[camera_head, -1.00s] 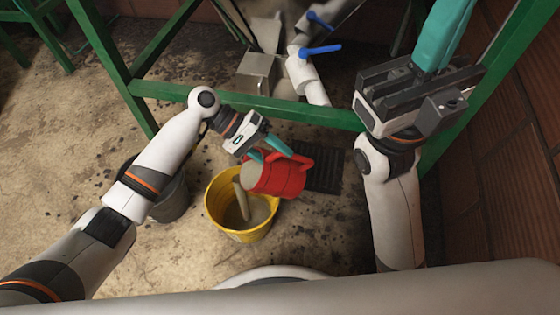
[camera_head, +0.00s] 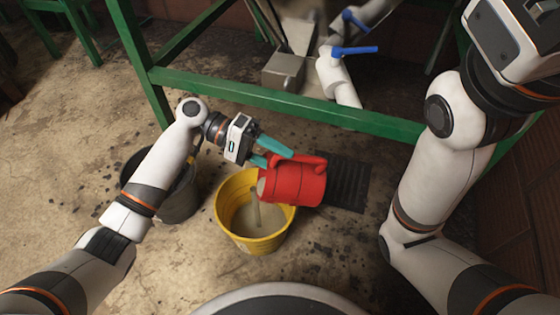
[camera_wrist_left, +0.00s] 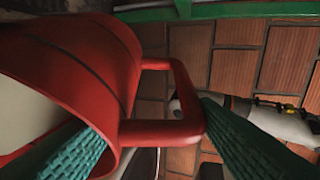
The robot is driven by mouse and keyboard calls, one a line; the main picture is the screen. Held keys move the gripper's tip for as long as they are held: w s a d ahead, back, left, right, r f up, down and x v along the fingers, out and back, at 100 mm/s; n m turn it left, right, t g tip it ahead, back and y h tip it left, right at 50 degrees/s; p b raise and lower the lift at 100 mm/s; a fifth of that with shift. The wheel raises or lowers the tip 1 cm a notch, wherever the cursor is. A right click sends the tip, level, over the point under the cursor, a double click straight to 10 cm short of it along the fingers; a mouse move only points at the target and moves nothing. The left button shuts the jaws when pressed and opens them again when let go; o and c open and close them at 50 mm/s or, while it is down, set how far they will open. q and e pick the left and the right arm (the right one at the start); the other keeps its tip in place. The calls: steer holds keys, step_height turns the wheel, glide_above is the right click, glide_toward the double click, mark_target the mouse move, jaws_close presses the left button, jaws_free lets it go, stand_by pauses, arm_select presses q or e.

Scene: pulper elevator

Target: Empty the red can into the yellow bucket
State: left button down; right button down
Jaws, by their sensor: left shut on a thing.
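The red can (camera_head: 298,185) is tipped on its side, its mouth facing left over the right rim of the yellow bucket (camera_head: 262,244). A thin grey-beige stream (camera_head: 256,212) hangs below the mouth, down to the pale contents inside the bucket. My left gripper (camera_head: 268,153), with teal fingers, is shut on the can at its handle side. In the left wrist view the can (camera_wrist_left: 105,60) fills the left, with its handle between the fingers; one finger overlaps the mouth. My right arm is at the right; its fingers are outside the head view.
A dark grey bucket (camera_head: 180,200) stands left of the yellow one, partly behind my left arm. A black floor grate (camera_head: 348,184) lies right of the can. A green frame bar (camera_head: 300,108) crosses behind, with blue-handled valves (camera_head: 354,50) beyond it.

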arm_select(q)
steer(key=shift+a+f+h+b, duration=0.4)
steer(key=shift+a+h+b, duration=0.1)
steer(key=shift+a+h, duration=0.15)
steer(key=a+f+m+g+h+b, duration=0.2)
steer(key=a+h+b, duration=0.4)
steer(key=a+b, duration=0.3)
steer(key=shift+s+f+m+g, duration=0.15)
steer(key=shift+s+m+g, duration=0.1)
steer(key=shift+m+g, duration=0.75)
steer(key=shift+a+h, duration=0.1)
steer(key=shift+h, duration=0.15)
stand_by(0.5)
